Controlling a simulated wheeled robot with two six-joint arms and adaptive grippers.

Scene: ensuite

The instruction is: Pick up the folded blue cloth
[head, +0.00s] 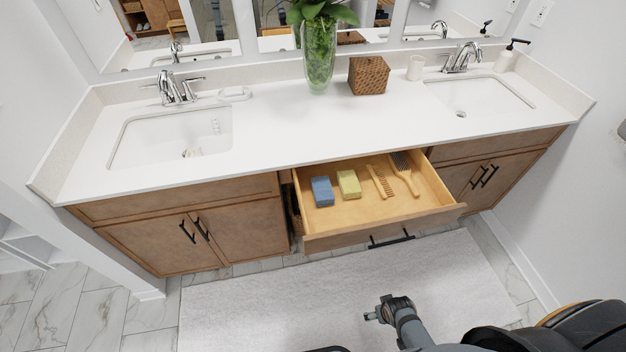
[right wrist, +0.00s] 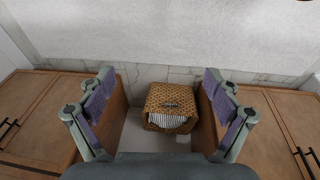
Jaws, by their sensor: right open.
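The folded blue cloth (head: 322,191) lies flat in the left part of the open drawer (head: 340,240), beside a folded yellow cloth (head: 348,184). My right gripper (head: 379,311) is low in front of the drawer, over the rug and apart from the cloth. In the right wrist view its two purple-padded fingers (right wrist: 157,88) are spread wide with nothing held between them. The blue cloth does not show in the right wrist view. My left gripper is not in view.
A wooden comb (head: 380,182) and brush (head: 404,173) lie right of the cloths. The white counter (head: 270,135) overhangs the drawer's back. A woven basket (right wrist: 172,100) with striped contents sits between wooden cabinets. The pale rug (head: 260,310) is clear.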

